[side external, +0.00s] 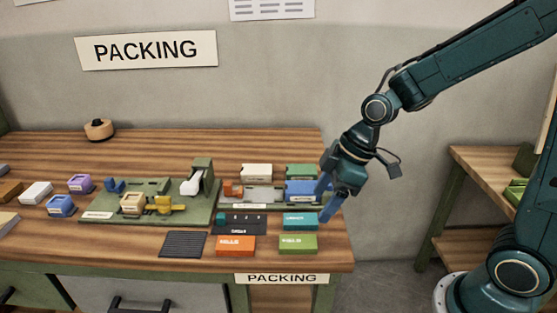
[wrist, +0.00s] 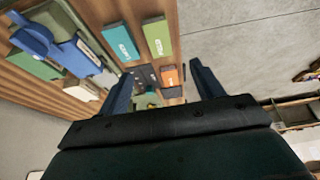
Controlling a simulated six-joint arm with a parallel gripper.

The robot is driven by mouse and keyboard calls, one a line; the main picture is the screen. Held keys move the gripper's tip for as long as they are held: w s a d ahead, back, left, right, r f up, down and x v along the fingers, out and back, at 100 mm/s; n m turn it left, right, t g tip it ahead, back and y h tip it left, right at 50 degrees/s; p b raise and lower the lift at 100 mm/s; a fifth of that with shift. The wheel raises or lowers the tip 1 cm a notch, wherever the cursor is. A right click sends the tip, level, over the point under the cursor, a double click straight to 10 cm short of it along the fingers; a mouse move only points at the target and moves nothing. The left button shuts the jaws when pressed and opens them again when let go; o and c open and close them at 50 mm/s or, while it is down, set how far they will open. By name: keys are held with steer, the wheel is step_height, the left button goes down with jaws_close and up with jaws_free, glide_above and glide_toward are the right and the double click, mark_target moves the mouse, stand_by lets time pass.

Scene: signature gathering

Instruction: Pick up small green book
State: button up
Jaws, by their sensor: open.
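A light green book (side external: 298,243) with white lettering lies flat near the front right corner of the packing table. It also shows in the wrist view (wrist: 158,40), beside a teal book. A darker green block (side external: 301,171) lies farther back; I cannot tell whether it is a book. My gripper (side external: 326,203) is open, with its blue fingers near the table's right edge, above and behind the light green book. In the wrist view the open fingers (wrist: 161,68) show nothing held between them.
A teal book (side external: 299,221) lies just behind the light green one, and an orange book (side external: 235,245) lies to its left. A blue block (side external: 303,190) sits close to my fingers. A green fixture board (side external: 92,215) fills the middle. The table's right side drops to floor.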

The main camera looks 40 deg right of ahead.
glide_above(297, 241)
steer(key=s+d, duration=0.2)
steer(key=shift+a+f, duration=0.15)
steer(key=shift+f, duration=1.55)
steer(key=shift+a+f, duration=0.1)
steer(key=shift+f, duration=1.55)
steer(key=shift+f, duration=0.15)
steer(key=shift+x, duration=2.45)
steer(key=shift+d, duration=0.1)
steer(key=c, duration=1.1)
steer(key=shift+o, duration=0.2)
step_height(297, 241, up, 20)
